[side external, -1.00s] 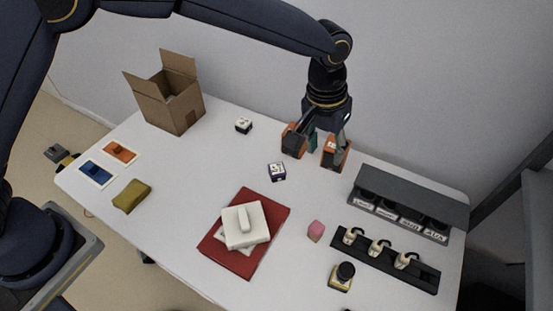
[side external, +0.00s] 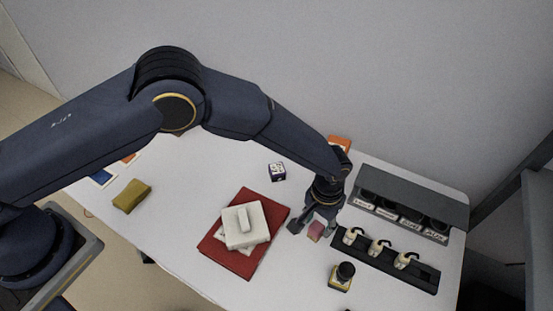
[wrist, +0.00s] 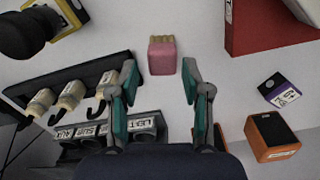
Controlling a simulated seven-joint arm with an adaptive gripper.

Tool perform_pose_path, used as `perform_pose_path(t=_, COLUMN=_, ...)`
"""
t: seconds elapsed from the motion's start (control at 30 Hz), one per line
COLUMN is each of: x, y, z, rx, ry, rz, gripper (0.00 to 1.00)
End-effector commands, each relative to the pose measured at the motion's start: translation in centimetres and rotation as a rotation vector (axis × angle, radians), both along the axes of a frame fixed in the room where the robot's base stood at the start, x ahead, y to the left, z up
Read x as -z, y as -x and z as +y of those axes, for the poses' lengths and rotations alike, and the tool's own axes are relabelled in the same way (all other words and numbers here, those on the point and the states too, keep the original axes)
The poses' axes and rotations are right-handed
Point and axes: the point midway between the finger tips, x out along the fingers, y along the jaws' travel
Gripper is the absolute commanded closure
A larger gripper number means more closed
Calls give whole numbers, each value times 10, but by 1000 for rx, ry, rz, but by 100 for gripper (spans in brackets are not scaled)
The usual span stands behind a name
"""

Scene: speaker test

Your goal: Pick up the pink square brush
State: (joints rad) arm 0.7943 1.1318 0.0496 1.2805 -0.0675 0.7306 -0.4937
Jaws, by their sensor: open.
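The pink square brush (side external: 315,230) is a small pink block on the white table, between the red book and the black plug strip. In the wrist view the brush (wrist: 162,57) shows a pink body with a tan top edge, and lies just beyond the fingertips, centred between them. My gripper (side external: 312,232) is low over the table at the brush, fingers on either side of it in the side view. In the wrist view my gripper (wrist: 158,76) is open with teal finger pads apart and nothing held. I cannot tell whether a finger touches the brush.
The black strip with several white plugs (side external: 385,258) and a dark labelled holder (side external: 415,228) stand close on the right. A red book (side external: 232,258) with a white box (side external: 245,224) lies left. A black-capped bottle (side external: 341,279) stands in front. An orange-black block (wrist: 271,137) is nearby.

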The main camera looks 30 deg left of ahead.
Motion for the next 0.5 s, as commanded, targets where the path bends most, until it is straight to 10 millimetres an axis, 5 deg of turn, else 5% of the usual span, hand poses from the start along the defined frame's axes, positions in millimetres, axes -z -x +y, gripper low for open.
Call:
perform_pose_path(t=0.23, x=39, y=-3, z=3, rx=-1, ry=-1, rz=1, gripper=52)
perform_pose_path(t=0.5, x=45, y=-3, z=2, rx=-1, ry=0, rz=0, gripper=52)
